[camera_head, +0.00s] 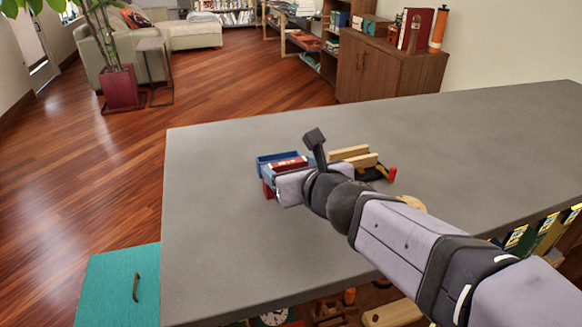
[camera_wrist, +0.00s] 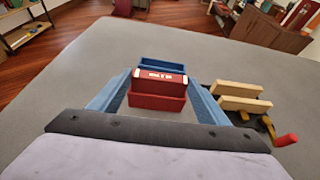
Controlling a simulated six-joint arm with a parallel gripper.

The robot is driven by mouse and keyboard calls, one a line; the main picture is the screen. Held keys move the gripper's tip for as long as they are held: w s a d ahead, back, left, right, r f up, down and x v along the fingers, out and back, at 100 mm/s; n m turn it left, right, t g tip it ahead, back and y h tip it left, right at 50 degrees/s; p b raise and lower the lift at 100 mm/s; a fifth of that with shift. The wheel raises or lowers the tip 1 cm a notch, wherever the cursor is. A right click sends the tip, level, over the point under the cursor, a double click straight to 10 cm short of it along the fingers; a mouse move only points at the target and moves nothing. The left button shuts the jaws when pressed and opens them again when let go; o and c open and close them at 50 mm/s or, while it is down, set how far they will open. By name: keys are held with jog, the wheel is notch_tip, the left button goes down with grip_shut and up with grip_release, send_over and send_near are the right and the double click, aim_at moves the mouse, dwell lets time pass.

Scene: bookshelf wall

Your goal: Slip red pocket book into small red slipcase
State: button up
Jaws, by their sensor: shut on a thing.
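The red pocket book (camera_wrist: 160,75), with white marks on its spine, is between the two fingers of my gripper (camera_wrist: 159,80), which is shut on it. The small red slipcase (camera_wrist: 158,101) is directly below the book in the wrist view. The book appears over its opening, but I cannot tell how far inside it is. In the head view the book (camera_head: 288,163) shows beyond my gripper, and a strip of the slipcase (camera_head: 267,188) shows at its left. My wrist hides most of the slipcase there.
A blue open-topped case (camera_wrist: 163,64) stands just behind the book. To the right are two pale wooden bars (camera_wrist: 240,96) and a dark item with a red end (camera_wrist: 286,140). The grey tabletop (camera_head: 220,240) is clear at left and front.

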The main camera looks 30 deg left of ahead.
jog(key=shift+f+b, duration=0.6)
jog(key=shift+f, duration=0.15)
jog(key=o, duration=1.4)
jog(key=shift+c, duration=0.2)
notch_tip(320, 180, up, 7)
jog(key=p, duration=0.7)
